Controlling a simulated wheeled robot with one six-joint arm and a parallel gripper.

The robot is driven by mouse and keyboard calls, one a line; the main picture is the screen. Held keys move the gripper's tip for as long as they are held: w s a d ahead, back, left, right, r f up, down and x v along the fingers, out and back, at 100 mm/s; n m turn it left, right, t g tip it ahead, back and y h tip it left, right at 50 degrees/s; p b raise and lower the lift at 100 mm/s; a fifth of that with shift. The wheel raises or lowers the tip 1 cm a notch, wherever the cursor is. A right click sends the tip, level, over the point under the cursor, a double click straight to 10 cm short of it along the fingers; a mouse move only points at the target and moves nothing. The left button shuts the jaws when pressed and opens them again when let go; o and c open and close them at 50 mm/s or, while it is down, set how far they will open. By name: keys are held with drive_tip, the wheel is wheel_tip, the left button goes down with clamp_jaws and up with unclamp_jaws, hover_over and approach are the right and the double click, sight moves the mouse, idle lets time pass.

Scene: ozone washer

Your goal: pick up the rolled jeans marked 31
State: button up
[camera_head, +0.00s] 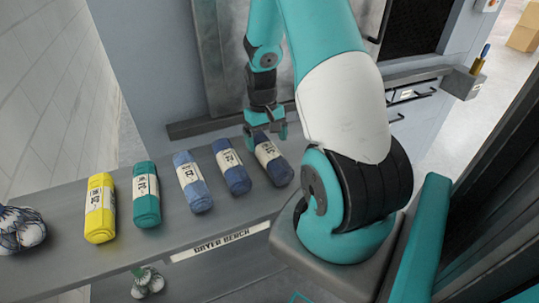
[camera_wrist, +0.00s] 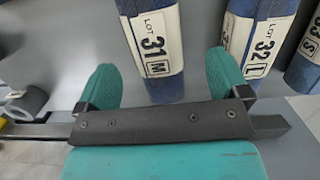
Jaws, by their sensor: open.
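The rolled jeans marked 31 are a blue denim roll with a white band reading "LOT 31 M" (camera_wrist: 157,72) in the wrist view. In the head view they appear to be the rightmost, darkest roll (camera_head: 281,171), lying on the bench. My gripper (camera_head: 266,132) is at the far end of that roll. In the wrist view the open gripper (camera_wrist: 160,65) has one teal finger on each side of the roll's near end, with gaps on both sides. I cannot tell how far the fingers are above the bench. Nothing is held.
Blue rolls marked 32 (camera_wrist: 244,52) and 33 (camera_wrist: 304,72) lie beside it. Teal (camera_head: 146,203) and yellow (camera_head: 100,218) rolls lie further left on the dryer bench (camera_head: 60,205). A grey cabinet wall (camera_head: 150,65) stands behind.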

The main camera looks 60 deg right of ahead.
sight(269, 149)
drive_tip(key=shift+s+f+p, duration=0.2)
drive_tip(key=shift+f+p, duration=0.1)
drive_tip(key=shift+f, duration=0.7)
drive_tip(key=shift+s+f+p, duration=0.15)
drive_tip(key=shift+f+p, duration=0.15)
drive_tip(key=shift+f, duration=0.75)
drive_tip(key=shift+s+f+p, duration=0.2)
drive_tip(key=shift+f+p, duration=0.1)
drive_tip(key=shift+f, duration=0.7)
drive_tip(key=c, duration=1.1)
drive_tip(key=shift+c, duration=0.6)
drive_tip(key=shift+r, duration=0.15)
